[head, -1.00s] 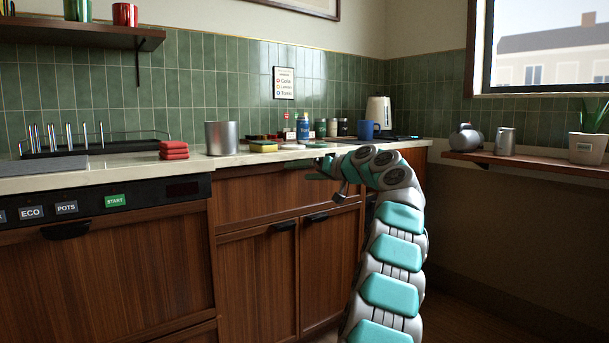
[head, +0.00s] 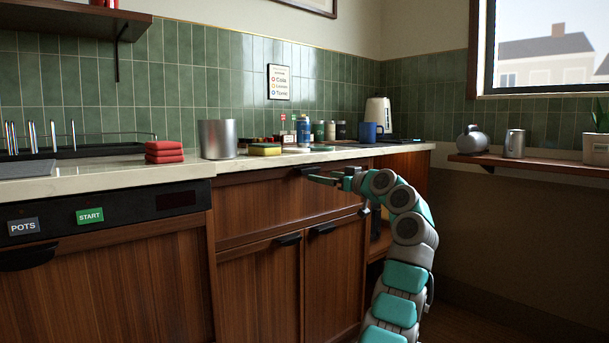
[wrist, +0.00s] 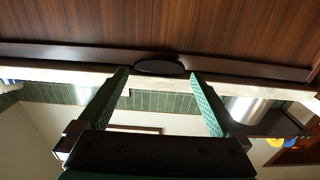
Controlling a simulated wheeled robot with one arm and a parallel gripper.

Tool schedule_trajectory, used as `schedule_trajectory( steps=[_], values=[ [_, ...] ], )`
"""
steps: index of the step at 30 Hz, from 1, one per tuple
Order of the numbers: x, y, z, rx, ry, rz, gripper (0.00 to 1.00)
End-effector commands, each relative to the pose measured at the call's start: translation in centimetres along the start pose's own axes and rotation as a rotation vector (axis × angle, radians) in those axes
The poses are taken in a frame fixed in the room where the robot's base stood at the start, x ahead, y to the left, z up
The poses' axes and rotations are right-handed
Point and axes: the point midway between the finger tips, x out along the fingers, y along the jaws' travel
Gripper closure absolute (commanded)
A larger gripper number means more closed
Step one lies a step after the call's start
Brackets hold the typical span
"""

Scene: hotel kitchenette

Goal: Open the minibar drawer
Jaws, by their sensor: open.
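The wide wooden drawer front (head: 265,210) sits just under the counter, above two cabinet doors. Its dark handle (head: 308,170) is at the top edge, close to the fingers of my gripper (head: 325,180). In the wrist view the drawer front (wrist: 160,25) fills the top, and the black handle (wrist: 160,66) appears between the tips of my open gripper (wrist: 159,77). The jaws are empty. The drawer looks shut. I cannot tell whether the fingers touch the handle.
The counter edge (head: 120,182) runs above the drawer, with a steel pot (head: 217,139), red cloths (head: 165,152), a sponge (head: 264,149) and a blue mug (head: 370,132) on it. Door handles (head: 288,240) lie below. A dishwasher panel (head: 130,208) is at left. A wall shelf (head: 545,168) is at right.

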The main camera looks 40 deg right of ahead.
Motion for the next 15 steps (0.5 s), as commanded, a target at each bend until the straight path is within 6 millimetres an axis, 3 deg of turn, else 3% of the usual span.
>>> schedule_trajectory(
  steps=[9, 15],
  values=[
    [4.7, -0.1, -0.3, 0.002, -0.001, -0.002, 0.00],
    [6.5, -0.1, -0.1, 0.004, -0.002, -0.004, 0.00]
  ],
)
